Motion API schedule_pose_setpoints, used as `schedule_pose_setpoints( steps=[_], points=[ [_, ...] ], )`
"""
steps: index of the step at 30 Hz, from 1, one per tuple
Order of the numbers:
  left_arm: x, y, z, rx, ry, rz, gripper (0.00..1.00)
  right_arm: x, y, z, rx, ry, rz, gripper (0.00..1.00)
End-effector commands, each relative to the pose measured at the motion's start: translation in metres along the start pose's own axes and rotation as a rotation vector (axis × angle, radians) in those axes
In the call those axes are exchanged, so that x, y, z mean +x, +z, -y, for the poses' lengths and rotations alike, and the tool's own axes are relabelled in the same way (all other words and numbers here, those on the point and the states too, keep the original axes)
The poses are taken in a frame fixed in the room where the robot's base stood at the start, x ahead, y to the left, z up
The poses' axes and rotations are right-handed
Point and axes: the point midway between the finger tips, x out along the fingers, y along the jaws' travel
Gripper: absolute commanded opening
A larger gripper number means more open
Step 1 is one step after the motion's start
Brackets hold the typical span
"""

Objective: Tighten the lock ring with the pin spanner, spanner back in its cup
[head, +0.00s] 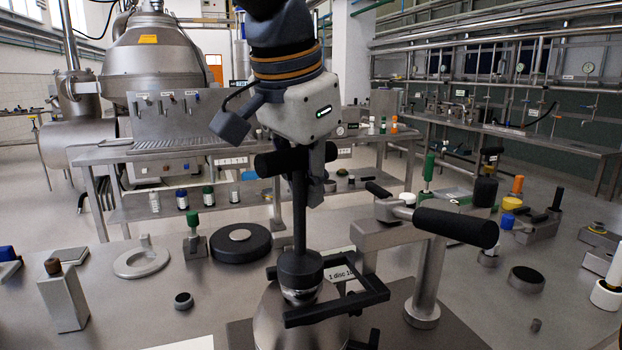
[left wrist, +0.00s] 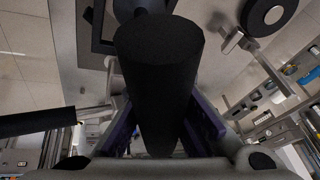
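The pin spanner is a black T-handled tool whose upright shaft (head: 299,215) stands over the machine's steel cone. Its black hub (head: 300,266) sits on top of the steel cone (head: 275,322), with bright metal just below it. The lock ring cannot be told apart under the hub. My left gripper (head: 318,185) is at the right part of the crossbar. In the left wrist view the black handle (left wrist: 158,75) lies between the two bluish fingers, which appear closed on it. My right gripper is not in view. I cannot make out the spanner's cup.
A black square frame (head: 335,305) surrounds the cone's upper part. A steel post with a black-gripped arm (head: 455,226) stands close on the right. A thick black disc (head: 240,243), a steel ring (head: 141,260) and a block (head: 63,297) lie left. Several small parts crowd the right.

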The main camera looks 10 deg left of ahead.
Motion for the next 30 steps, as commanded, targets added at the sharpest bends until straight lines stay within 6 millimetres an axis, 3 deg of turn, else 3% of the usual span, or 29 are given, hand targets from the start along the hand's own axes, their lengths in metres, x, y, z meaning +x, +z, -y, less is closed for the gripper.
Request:
schedule_pose_setpoints(
  steps=[30],
  points=[
    [0.014,0.005,-0.003,-0.001,0.002,0.005,0.0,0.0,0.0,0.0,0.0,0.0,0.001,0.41]
  ],
)
